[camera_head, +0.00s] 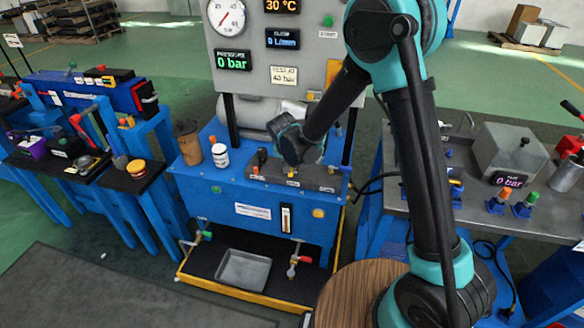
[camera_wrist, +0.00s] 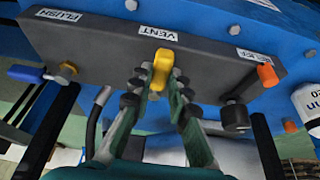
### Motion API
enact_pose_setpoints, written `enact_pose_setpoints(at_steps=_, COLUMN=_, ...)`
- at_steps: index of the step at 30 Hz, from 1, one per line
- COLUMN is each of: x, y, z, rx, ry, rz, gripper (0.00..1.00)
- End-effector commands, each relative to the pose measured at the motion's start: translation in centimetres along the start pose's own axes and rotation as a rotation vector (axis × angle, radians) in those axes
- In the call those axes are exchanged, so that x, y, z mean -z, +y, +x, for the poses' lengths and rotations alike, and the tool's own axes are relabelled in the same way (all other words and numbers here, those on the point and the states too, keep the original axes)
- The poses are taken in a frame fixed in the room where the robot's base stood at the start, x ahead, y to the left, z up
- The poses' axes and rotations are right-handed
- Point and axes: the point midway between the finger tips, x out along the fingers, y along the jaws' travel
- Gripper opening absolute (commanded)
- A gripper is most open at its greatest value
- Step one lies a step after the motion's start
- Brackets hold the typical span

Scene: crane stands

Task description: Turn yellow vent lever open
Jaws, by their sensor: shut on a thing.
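The yellow vent lever (camera_wrist: 163,66) shows in the wrist view just below the VENT label (camera_wrist: 162,33) on a dark grey valve block (camera_wrist: 100,45). It points down the picture, away from the label. My gripper (camera_wrist: 160,84) has one finger on each side of the lever and is shut on it. The fingers hide the lever's lower sides. In the head view my gripper (camera_head: 291,166) is over the valve block (camera_head: 262,172) on the blue bench, and only a small bit of yellow shows beneath it.
A blue-handled valve (camera_wrist: 25,73) by the FLUSH label and an orange-handled valve (camera_wrist: 267,75) flank the lever. A white jar (camera_head: 220,155) stands left of the block. The gauge panel (camera_head: 262,50) rises behind. A grey tray (camera_head: 243,270) lies on the lower shelf.

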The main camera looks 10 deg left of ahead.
Motion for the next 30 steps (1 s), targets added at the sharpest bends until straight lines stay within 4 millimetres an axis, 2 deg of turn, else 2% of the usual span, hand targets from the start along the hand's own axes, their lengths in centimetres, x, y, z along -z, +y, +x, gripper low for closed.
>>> enact_pose_setpoints(at_steps=8, x=-0.1, y=-0.1, z=0.0, rx=0.002, ry=-0.001, rz=0.001, gripper=0.0)
enact_pose_setpoints(at_steps=9, x=-0.1, y=-0.1, z=0.0, rx=0.002, ry=-0.001, rz=0.001, gripper=0.2)
enact_pose_setpoints(at_steps=14, x=0.0, y=-0.1, z=0.0, rx=0.002, ry=-0.001, rz=0.0, gripper=0.38)
enact_pose_setpoints(at_steps=23, x=0.0, y=0.0, z=-0.1, rx=0.001, ry=0.0, rz=0.0, gripper=0.38)
enact_pose_setpoints(at_steps=26, x=0.0, y=-0.1, z=-0.7, rx=0.001, ry=0.0, rz=0.0, gripper=0.38)
enact_pose_setpoints(at_steps=30, x=-0.1, y=0.0, z=-2.5, rx=0.002, ry=0.0, rz=-0.001, gripper=0.38)
